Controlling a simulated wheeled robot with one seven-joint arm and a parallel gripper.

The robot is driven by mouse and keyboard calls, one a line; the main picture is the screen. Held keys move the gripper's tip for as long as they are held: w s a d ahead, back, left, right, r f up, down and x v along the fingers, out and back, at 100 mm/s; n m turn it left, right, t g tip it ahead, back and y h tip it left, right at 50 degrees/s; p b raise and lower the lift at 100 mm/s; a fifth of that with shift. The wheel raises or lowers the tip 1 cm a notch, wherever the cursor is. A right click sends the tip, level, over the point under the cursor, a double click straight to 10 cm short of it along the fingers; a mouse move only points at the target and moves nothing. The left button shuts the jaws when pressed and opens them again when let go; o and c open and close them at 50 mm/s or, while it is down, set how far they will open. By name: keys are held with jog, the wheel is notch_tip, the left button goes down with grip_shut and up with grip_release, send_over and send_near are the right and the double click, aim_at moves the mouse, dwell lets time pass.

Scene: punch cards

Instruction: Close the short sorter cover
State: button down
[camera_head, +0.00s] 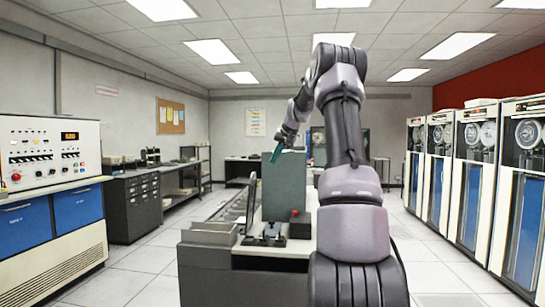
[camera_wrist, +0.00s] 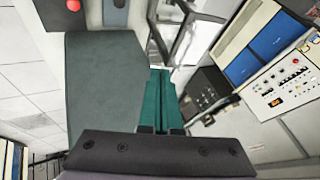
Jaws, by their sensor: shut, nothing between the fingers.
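The card sorter (camera_head: 215,262) stands in front of me, with a dark base and a grey-green upright housing (camera_head: 284,187) on top. I cannot tell which part is the short cover or how far open it is. My gripper (camera_head: 275,154) is at the upper left edge of the housing, its teal fingers pointing down-left. In the wrist view the fingers (camera_wrist: 158,80) are shut and empty, beside a grey-green panel (camera_wrist: 105,85) to their left. I cannot tell whether they touch it.
A red button (camera_head: 294,213) is on the sorter's front, and a grey tray (camera_head: 209,233) is at its left. A control console (camera_head: 50,155) stands at the left, and tape cabinets (camera_head: 475,160) line the right. The floor on both sides of the sorter is clear.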

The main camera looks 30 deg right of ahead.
jog(key=w+a+f, duration=0.4)
jog(key=w+f, duration=0.1)
jog(key=shift+w+a, duration=0.15)
jog(key=shift+w, duration=0.1)
jog(key=shift+a, duration=0.15)
